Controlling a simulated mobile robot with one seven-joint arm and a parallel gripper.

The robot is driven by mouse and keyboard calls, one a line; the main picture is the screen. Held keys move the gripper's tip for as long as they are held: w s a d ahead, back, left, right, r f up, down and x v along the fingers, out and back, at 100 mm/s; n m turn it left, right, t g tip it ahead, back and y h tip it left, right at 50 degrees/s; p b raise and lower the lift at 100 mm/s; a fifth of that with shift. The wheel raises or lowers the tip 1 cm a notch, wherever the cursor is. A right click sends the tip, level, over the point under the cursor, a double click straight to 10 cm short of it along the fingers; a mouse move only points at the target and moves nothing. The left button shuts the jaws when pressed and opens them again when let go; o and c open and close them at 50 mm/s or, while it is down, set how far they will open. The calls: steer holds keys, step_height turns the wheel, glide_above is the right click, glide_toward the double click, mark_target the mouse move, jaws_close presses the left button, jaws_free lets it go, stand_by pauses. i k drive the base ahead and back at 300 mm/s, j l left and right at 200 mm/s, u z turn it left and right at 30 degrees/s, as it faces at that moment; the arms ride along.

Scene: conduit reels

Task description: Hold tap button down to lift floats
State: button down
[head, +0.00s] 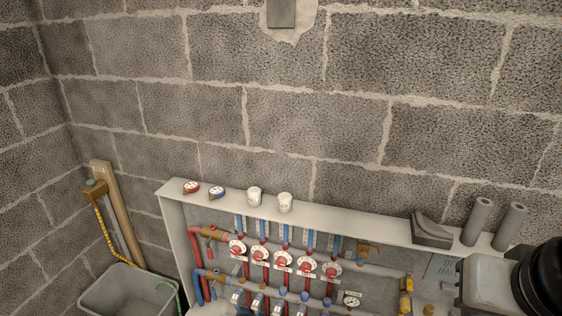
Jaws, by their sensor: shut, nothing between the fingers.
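A tap (95,190) with a green button (91,183) on top is fixed to a wooden board (118,215) in the left corner. A yellow and black hose (103,228) runs down from it towards a grey tub (112,284). No floats can be made out for certain; the tub's inside is only partly visible. My gripper is not in view. A black and pale grey part at the lower right looks like my arm, far from the tap.
A pale cabinet (172,213) holds red and blue pipes, gauges and valves. Block walls rise behind and left. Space above the cabinet is clear.

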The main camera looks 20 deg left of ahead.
mark_target(90, 181)
steer(key=u, duration=2.1)
steer(key=i+j+z, duration=0.15)
steer(key=i+j, duration=0.2)
steer(key=i+j+z, duration=0.15)
steer(key=i+j, duration=0.15)
steer(key=j, duration=0.2)
steer(key=i+j+z, duration=0.15)
steer(key=i+j, duration=0.15)
steer(key=j, duration=0.15)
steer(key=i, duration=0.15)
steer(key=i+l, duration=0.3)
steer(key=l+z, duration=0.05)
steer(key=l, duration=0.05)
